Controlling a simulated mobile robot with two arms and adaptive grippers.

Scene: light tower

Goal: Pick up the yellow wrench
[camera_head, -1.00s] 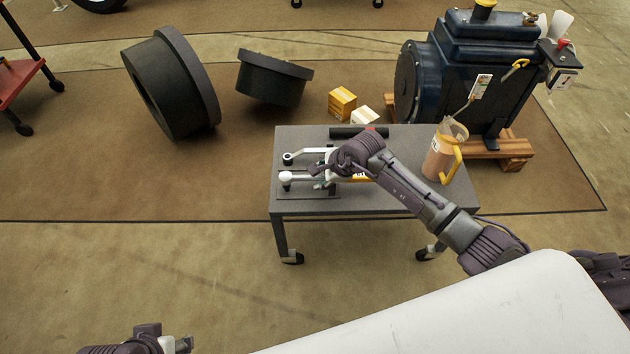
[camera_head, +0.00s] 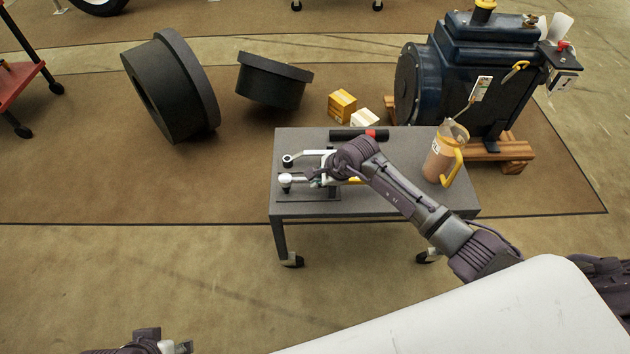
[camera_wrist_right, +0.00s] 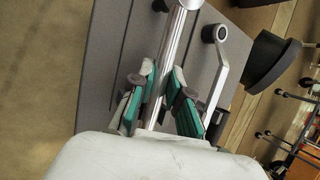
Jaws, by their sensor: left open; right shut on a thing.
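The yellow wrench has a bright metal head (camera_head: 285,181) at the left of the grey table, in the head view. A short yellow stretch of its handle (camera_head: 353,181) shows right of my right gripper; the rest is hidden behind the gripper. My right gripper (camera_head: 322,181) is over the table and shut on the wrench. In the right wrist view, the wrench's silver shaft (camera_wrist_right: 174,55) runs between the teal-padded fingers of this gripper (camera_wrist_right: 163,88). I cannot tell whether the wrench touches the table. My left gripper (camera_head: 180,347) is open at the bottom left, far from the table.
A second silver wrench (camera_head: 288,160) lies just behind, close to the gripper; it also shows in the right wrist view (camera_wrist_right: 220,75). A blue machine (camera_head: 470,80) is behind.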

